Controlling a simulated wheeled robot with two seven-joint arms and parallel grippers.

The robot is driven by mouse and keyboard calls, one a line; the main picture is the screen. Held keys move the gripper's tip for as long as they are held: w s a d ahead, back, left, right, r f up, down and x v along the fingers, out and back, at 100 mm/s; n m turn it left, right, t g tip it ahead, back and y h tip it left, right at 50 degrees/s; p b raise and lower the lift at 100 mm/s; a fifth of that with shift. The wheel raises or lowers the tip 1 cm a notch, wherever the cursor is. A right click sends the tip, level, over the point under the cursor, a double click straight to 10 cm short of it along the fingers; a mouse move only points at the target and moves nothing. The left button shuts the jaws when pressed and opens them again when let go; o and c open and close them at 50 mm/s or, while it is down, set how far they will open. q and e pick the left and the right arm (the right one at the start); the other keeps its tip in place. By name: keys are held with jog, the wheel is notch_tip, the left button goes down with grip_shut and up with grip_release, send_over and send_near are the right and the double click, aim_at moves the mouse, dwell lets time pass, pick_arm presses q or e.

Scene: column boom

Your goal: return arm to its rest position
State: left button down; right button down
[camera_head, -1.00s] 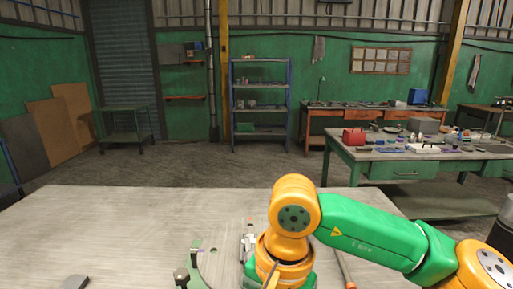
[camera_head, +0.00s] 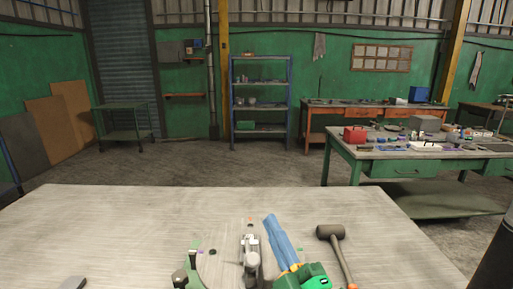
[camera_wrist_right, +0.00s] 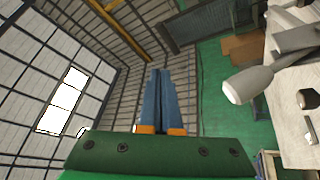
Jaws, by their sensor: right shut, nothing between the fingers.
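My right gripper (camera_head: 268,218) stands at the bottom middle of the head view, blue fingers pointing up and slightly left over the pale workbench (camera_head: 110,215). Its green body is cut off by the lower edge. In the right wrist view the fingers (camera_wrist_right: 160,73) lie together, with nothing between them, pointing toward the wall and roof. A grey and metal clamp-like device (camera_head: 251,255) appears just left of the gripper; I cannot tell the gap. My left gripper is not in view.
A mallet (camera_head: 331,233) lies right of the gripper. A green curved fixture (camera_head: 196,272) is left of it, and a small grey item (camera_head: 74,282) is at lower left. The bench's left and far parts are clear. A green table (camera_head: 400,156) stands beyond.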

jog(key=s+d+f+m+g+h, duration=0.2)
jog(key=d+f+m, duration=0.1)
jog(key=f, duration=0.4)
jog(key=s+d+f+m+g+h, duration=0.1)
jog(key=d+f+m+g+h, duration=0.1)
jog(key=f, duration=0.5)
jog(key=s+d+f+m+g+h, duration=0.2)
jog(key=d+f+m+g+h, duration=0.1)
jog(key=f, duration=0.4)
jog(key=shift+s+d+f+m+g, duration=0.15)
jog(key=shift+d+m+g, duration=0.2)
jog(key=shift+d+m, duration=0.1)
jog(key=shift+s+d+f+m+g, duration=0.15)
jog(key=shift+d+m+g, duration=0.2)
jog(key=shift+m, duration=0.1)
jog(key=s+d+f+m+g+h, duration=0.1)
jog(key=s+d+f+m+g, duration=0.1)
jog(key=s+f+g, duration=0.5)
jog(key=s+d+f+m+g, duration=0.2)
jog(key=s+f, duration=0.3)
jog(key=s, duration=0.5)
notch_tip(320, 180, down, 17)
jog(key=s, duration=0.3)
jog(key=s+d+f+g, duration=0.2)
jog(key=s+f, duration=0.7)
jog(key=s, duration=0.2)
jog(key=shift+f, duration=0.15)
